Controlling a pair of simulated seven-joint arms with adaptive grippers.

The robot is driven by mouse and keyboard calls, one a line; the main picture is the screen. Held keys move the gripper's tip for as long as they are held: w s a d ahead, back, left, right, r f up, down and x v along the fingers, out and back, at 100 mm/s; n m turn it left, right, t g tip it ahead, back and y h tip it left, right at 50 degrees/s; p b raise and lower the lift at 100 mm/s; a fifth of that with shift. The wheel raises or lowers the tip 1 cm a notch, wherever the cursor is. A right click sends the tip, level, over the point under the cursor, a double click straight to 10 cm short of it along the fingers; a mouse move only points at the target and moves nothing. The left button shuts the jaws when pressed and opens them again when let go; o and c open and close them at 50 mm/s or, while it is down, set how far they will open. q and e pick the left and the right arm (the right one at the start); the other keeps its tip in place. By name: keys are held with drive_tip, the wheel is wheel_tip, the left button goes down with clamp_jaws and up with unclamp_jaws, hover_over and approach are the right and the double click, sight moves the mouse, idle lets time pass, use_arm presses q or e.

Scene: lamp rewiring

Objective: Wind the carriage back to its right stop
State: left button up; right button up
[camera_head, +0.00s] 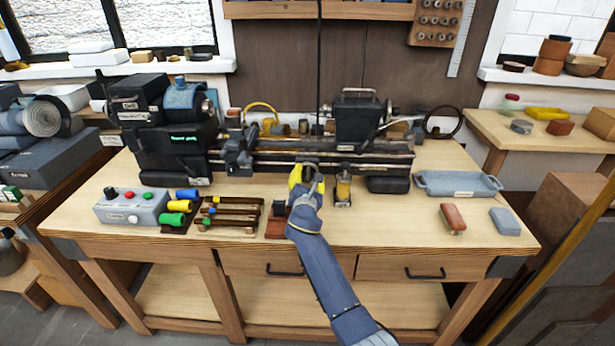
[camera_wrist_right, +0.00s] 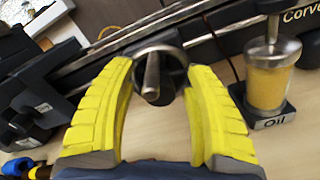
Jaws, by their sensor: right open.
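The lathe (camera_head: 372,157) stands along the back of the bench. Its dark carriage (camera_head: 238,152) sits toward the left of the bed, near the headstock (camera_head: 170,135). My right gripper (camera_head: 307,178) is at the front of the bed, right of the carriage. In the right wrist view its yellow fingers (camera_wrist_right: 160,68) are open, one on each side of a round handwheel's crank handle (camera_wrist_right: 152,78). The handle points toward the camera and gaps show beside it. The gripper largely covers the handwheel in the head view. My left gripper is out of view.
An oil bottle (camera_head: 343,188) stands close right of the gripper and also shows in the right wrist view (camera_wrist_right: 268,75). A control box (camera_head: 132,206) and tool rack (camera_head: 230,214) are left. A grey tray (camera_head: 457,184) is right.

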sight(307, 168)
drive_tip(key=shift+r, duration=5.05)
